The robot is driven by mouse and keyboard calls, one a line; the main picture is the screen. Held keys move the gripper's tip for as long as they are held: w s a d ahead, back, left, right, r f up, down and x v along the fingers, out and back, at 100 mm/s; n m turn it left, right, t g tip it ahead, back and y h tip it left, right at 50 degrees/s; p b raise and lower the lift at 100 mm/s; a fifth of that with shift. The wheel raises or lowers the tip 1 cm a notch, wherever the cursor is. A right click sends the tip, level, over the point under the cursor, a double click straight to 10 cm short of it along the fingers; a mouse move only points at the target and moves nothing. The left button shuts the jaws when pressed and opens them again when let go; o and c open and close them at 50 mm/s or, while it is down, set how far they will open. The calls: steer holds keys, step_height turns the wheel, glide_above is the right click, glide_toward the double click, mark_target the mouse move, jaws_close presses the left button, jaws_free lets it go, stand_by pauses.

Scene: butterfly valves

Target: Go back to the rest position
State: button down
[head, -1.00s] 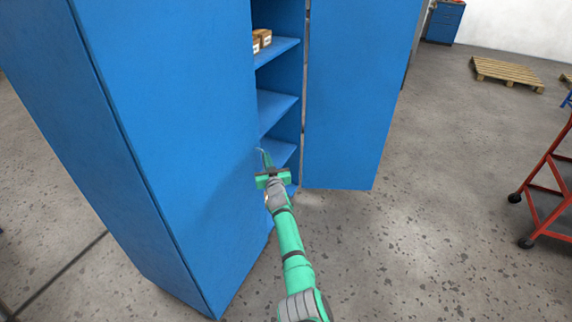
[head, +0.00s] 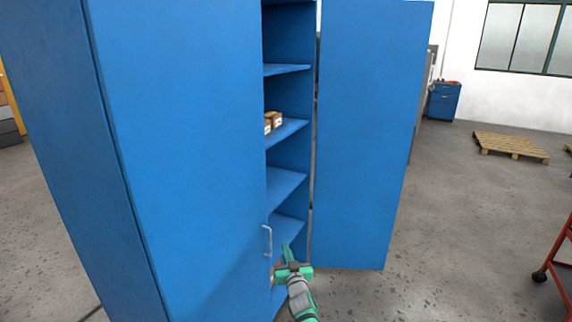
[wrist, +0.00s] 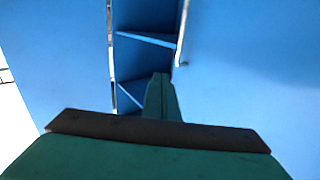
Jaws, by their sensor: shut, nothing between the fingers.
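My gripper (head: 288,254) is green and shows low in the head view, in front of the open side of a blue cabinet (head: 190,160). Its fingers are together with nothing between them. In the wrist view my gripper (wrist: 161,80) points toward the cabinet's shelves (wrist: 148,40). The cabinet's right door (head: 368,140) stands open, and its left door is closed. A pale handle (head: 268,241) is on the left door, just left of my gripper; I cannot tell whether they touch.
A red wheeled frame (head: 556,262) stands at the right edge. A wooden pallet (head: 510,146) and a blue drawer unit (head: 443,101) are farther back.

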steer(key=s+a+f+m, duration=0.1)
steer(key=s+a+f, duration=0.35)
steer(key=s, duration=0.35)
steer(key=s+a+f+m, duration=0.1)
steer(key=s+a+f, duration=0.4)
steer(key=s, duration=0.4)
steer(key=s+a+f+m, duration=0.1)
steer(key=s+a+f, duration=0.2)
steer(key=s+a, duration=0.4)
steer(key=s+d+f+m+h, duration=0.1)
steer(key=s+d, duration=0.1)
steer(key=s, duration=0.9)
steer(key=s+d+f+m+h, duration=0.1)
steer(key=s, duration=1.1)
steer(key=s+d+r+n, duration=0.1)
steer(key=s+d+r, duration=0.3)
steer(key=s, duration=0.5)
steer(key=s+d+r+n+g+h, duration=0.1)
steer(key=s+d+r, duration=0.3)
steer(key=s, duration=0.5)
steer(key=s+d+r+n+g, duration=0.1)
steer(key=s+d+r, duration=0.3)
steer(key=s, duration=0.4)
steer(key=shift+s+d+r, duration=0.4)
steer(key=shift+r, duration=0.5)
steer(key=shift+w+d+h, duration=0.1)
steer(key=shift+h, duration=0.2)
